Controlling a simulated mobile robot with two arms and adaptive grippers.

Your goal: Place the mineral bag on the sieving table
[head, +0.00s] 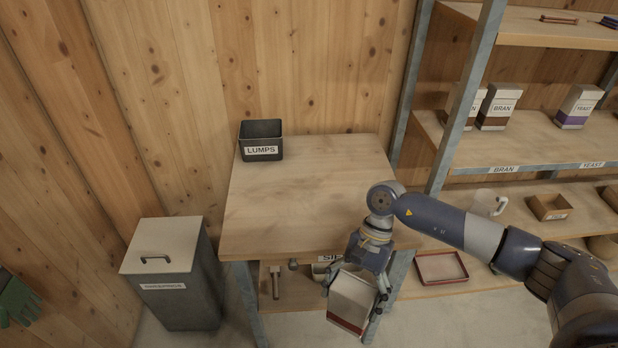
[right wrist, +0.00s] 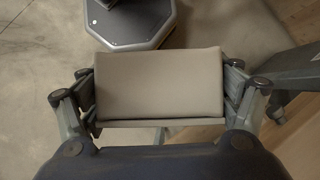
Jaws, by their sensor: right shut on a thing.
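My right gripper (head: 356,281) is shut on a white bag with a red band (head: 352,300), in front of the table's front edge and below its top. In the right wrist view the bag's pale top (right wrist: 158,84) sits between the two fingers of the gripper (right wrist: 160,95). Any name on the bag is not readable. The wooden table (head: 300,200) has a wide bare top; part of the label on its front edge is hidden by my right arm. My left gripper is not in view.
A black LUMPS box (head: 261,141) stands at the table's back left corner. A lidded grey bin (head: 175,280) stands left of the table. At right, a shelf rack (head: 530,145) holds bags, a white jug (head: 488,203) and a red tray (head: 441,268). The table's middle is clear.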

